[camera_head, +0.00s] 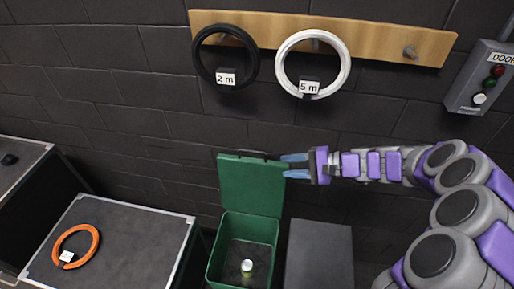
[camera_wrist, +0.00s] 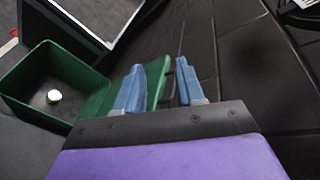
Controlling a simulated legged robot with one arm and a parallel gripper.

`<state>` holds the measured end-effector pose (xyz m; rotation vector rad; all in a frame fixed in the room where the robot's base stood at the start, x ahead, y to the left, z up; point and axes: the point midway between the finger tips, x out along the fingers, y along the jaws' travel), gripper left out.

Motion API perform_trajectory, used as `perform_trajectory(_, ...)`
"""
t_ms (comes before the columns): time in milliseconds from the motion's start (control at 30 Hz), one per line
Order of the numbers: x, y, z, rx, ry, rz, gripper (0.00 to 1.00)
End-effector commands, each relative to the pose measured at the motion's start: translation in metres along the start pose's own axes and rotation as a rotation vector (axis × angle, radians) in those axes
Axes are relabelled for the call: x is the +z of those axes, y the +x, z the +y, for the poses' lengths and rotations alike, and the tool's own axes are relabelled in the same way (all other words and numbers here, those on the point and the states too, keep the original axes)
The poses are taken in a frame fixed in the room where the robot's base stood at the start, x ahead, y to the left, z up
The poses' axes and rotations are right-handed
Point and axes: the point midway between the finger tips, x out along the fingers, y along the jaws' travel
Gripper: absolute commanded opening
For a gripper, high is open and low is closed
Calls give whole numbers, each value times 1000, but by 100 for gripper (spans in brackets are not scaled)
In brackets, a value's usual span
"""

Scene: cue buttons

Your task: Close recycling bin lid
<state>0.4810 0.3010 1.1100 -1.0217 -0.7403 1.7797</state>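The green recycling bin (camera_head: 213,262) stands on the floor at lower middle in the head view, with its lid (camera_head: 250,187) raised upright at the back. A small pale can (camera_head: 247,267) lies inside. My gripper (camera_head: 292,166) is at the lid's upper right edge, its blue fingers open and pointing left. In the wrist view the fingers (camera_wrist: 158,88) are apart, with the lid (camera_wrist: 154,78) beside and partly behind the left finger. The open bin (camera_wrist: 48,82) is at left there. I cannot tell whether a finger touches the lid.
A grey-topped case (camera_head: 125,245) with an orange cable ring (camera_head: 76,246) stands left of the bin. A dark box (camera_head: 320,255) stands right of it. Black (camera_head: 225,55) and white (camera_head: 312,63) rings hang on a wooden wall rail (camera_head: 370,38). A button box (camera_head: 482,80) is at right.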

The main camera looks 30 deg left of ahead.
Motion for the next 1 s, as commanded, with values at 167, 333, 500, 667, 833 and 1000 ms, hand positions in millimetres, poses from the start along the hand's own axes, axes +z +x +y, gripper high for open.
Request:
perform_trajectory(167,-62,3,5,-116,103,66,38)
perform_trajectory(333,-100,1,18,-177,161,123,38)
perform_trajectory(500,-118,0,25,-200,183,151,38)
perform_trajectory(667,-122,13,24,-202,185,153,38)
perform_trajectory(833,-126,44,18,-200,183,151,38)
perform_trajectory(1000,-131,77,12,-199,182,149,38)
